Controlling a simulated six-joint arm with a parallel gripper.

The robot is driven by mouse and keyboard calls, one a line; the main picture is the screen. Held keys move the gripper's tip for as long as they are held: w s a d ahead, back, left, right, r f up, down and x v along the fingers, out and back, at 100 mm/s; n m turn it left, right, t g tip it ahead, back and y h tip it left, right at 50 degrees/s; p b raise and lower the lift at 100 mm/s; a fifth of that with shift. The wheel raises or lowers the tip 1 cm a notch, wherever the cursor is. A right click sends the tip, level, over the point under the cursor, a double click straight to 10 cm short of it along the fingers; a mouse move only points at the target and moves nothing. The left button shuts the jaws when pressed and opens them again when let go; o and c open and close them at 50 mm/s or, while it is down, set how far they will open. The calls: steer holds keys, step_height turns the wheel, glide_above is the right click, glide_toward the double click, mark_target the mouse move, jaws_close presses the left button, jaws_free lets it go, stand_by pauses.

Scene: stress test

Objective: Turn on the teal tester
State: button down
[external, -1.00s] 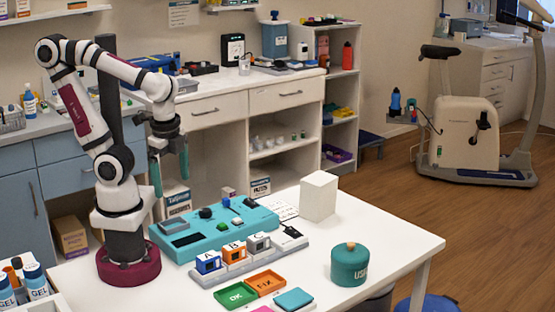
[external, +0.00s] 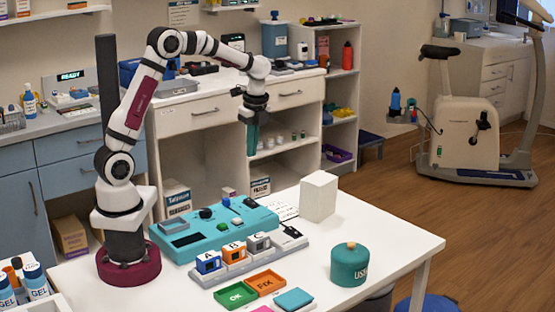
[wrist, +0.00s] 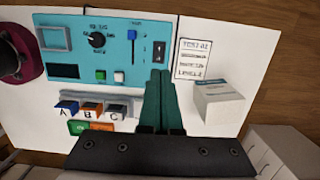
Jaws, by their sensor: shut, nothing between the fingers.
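The teal tester (external: 215,232) lies flat on the white table; it also shows in the wrist view (wrist: 115,62). Its face has a black knob (wrist: 97,39), a blue-topped slider (wrist: 132,36), a dark rocker switch (wrist: 159,51), a green button (wrist: 101,75) and a white button (wrist: 119,76). Its display (wrist: 64,71) is dark. My gripper (external: 252,151) points down, high above the tester's far right part, apart from it. Its teal fingers (wrist: 161,82) are together and empty. In the wrist view they reach just below the rocker switch and hide the tester's lower right corner.
Blocks A (external: 208,262), B (external: 234,252) and C (external: 258,244) stand on a grey rack before the tester. Green (external: 236,295) and orange (external: 266,282) trays lie nearer. A white box (external: 318,196) stands right, beside a printed sheet (wrist: 192,59). A teal pot (external: 350,264) stands front right.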

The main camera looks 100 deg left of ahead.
mark_target(248, 199)
steer(key=f, duration=0.4)
steer(key=s+f, duration=0.1)
steer(key=f, duration=0.4)
steer(key=a+f, duration=0.1)
steer(key=f, duration=0.3)
steer(key=shift+s+a+f, duration=0.1)
steer(key=shift+s+f, duration=0.1)
steer(key=shift+f, duration=0.2)
steer(key=shift+a+f, duration=0.1)
steer(key=shift+f, duration=0.1)
steer(key=shift+w+d+r, duration=0.15)
steer(key=shift+w+d, duration=0.35)
steer(key=shift+d, duration=0.1)
